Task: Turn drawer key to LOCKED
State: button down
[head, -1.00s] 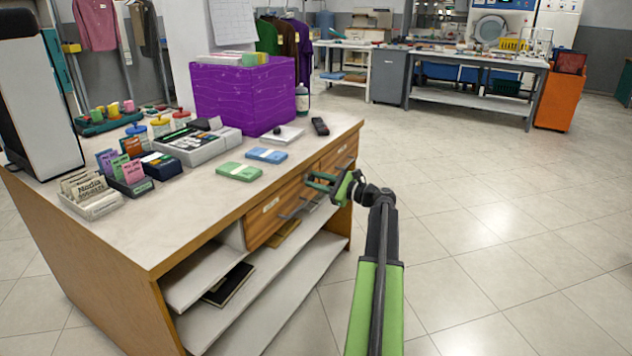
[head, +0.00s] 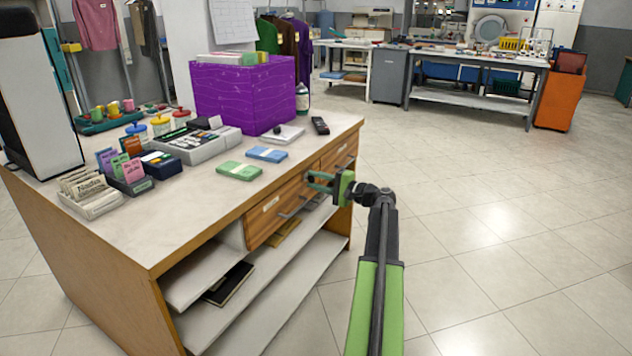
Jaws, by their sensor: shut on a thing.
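My gripper (head: 318,182) is at the wooden drawer fronts under the counter top, near the gap between the two drawers. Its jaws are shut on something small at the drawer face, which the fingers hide. The key cannot be made out, nor which way it is turned. The right drawer (head: 345,152) is partly behind my gripper.
The counter top (head: 215,205) carries green (head: 239,171) and blue (head: 267,154) bundles, a purple box (head: 247,97), a cash tray (head: 198,146) and a black remote-like object (head: 320,125). Open shelves (head: 265,300) lie below. The tiled floor (head: 480,250) to the right is clear.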

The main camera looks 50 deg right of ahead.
jog(key=shift+f+n, duration=0.1)
jog(key=shift+n, duration=0.7)
jog(key=c, duration=1.1)
grip_release()
jog(key=shift+s, duration=0.15)
jog(key=v, duration=1.7)
jog(key=shift+s, duration=0.1)
